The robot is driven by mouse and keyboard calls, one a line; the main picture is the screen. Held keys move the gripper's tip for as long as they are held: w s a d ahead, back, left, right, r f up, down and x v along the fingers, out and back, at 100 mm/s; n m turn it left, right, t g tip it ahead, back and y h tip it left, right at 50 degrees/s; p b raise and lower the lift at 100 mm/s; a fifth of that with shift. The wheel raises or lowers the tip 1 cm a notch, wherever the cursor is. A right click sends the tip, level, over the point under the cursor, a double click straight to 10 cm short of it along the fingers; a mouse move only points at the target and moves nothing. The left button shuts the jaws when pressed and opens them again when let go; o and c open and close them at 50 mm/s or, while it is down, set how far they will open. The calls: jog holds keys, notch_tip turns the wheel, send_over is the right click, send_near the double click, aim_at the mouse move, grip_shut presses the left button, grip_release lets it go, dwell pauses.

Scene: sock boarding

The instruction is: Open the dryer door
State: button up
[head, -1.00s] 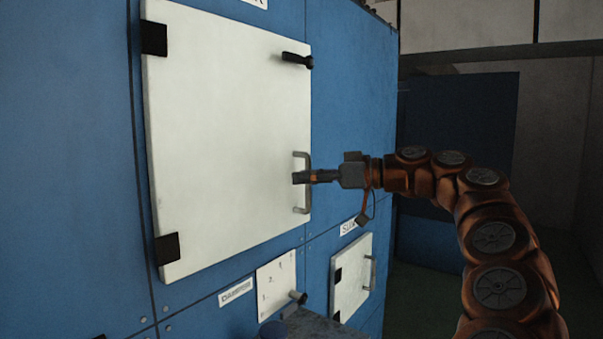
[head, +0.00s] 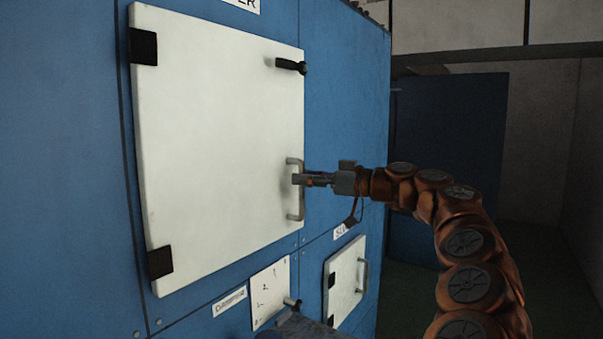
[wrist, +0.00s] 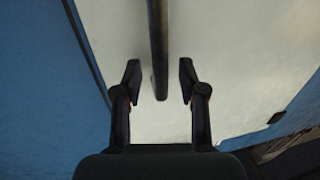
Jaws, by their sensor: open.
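The dryer door (head: 215,140) is a large white panel, shut against the blue machine, with black hinges on its left edge. Its grey bar handle (head: 290,205) stands upright near the right edge; it also shows in the wrist view (wrist: 158,45). A black latch lever (head: 290,66) sits above the handle, pointing left across the door's edge. My gripper (head: 297,180) is at the handle's middle in the head view. In the wrist view my gripper (wrist: 161,82) is open, with the bar between its fingers and a gap on either side.
A smaller white door (head: 344,282) with its own handle is at lower right. A damper plate (head: 270,293) with a protruding knob is below the dryer door. Dark open floor (head: 405,290) lies right of the machine.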

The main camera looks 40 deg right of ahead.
jog(key=shift+w+a, duration=0.35)
jog(key=shift+w, duration=0.2)
jog(key=shift+c, duration=0.3)
grip_shut()
